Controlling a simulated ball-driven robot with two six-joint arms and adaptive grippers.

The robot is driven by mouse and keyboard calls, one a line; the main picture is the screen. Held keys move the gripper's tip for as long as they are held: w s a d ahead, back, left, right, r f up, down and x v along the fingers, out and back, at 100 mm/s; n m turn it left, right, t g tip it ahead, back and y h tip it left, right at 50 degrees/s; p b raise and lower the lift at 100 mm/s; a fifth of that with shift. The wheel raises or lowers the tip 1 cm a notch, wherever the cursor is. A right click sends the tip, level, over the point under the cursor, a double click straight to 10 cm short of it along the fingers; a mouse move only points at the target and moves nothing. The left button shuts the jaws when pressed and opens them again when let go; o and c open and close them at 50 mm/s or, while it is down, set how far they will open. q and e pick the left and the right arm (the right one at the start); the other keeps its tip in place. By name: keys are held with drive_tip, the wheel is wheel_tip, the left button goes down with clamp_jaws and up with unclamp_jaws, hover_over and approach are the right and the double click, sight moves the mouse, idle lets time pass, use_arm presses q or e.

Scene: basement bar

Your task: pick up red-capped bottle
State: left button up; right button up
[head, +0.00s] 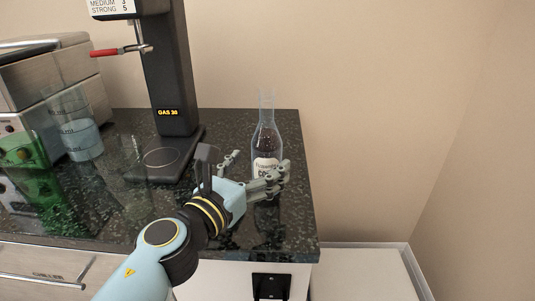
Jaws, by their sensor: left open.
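A clear glass bottle (267,134) with a white label stands upright near the right end of the dark speckled counter. No red cap shows on it; its narrow neck looks clear. My left gripper (260,162) is open in front of the bottle's lower part, with one finger left of it and the others across its lower right side. These fingers hide part of the bottle's base. I cannot tell whether they touch it. My right gripper is not in view.
A black dispenser (172,70) with a red-handled lever (104,52) stands left of the bottle. A clear measuring cup (78,128), a green see-through container (28,172) and a metal machine (45,75) stand farther left. The counter (292,222) ends just right of the bottle.

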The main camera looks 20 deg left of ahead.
sight(259, 163)
use_arm(q)
drive_tip(key=w, duration=0.4)
drive_tip(key=shift+w+d, duration=0.15)
drive_tip(key=shift+d, duration=0.2)
drive_tip(key=shift+r, duration=0.1)
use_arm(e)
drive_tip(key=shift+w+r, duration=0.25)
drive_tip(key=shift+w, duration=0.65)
use_arm(q)
drive_tip(key=c, duration=0.4)
clamp_jaws()
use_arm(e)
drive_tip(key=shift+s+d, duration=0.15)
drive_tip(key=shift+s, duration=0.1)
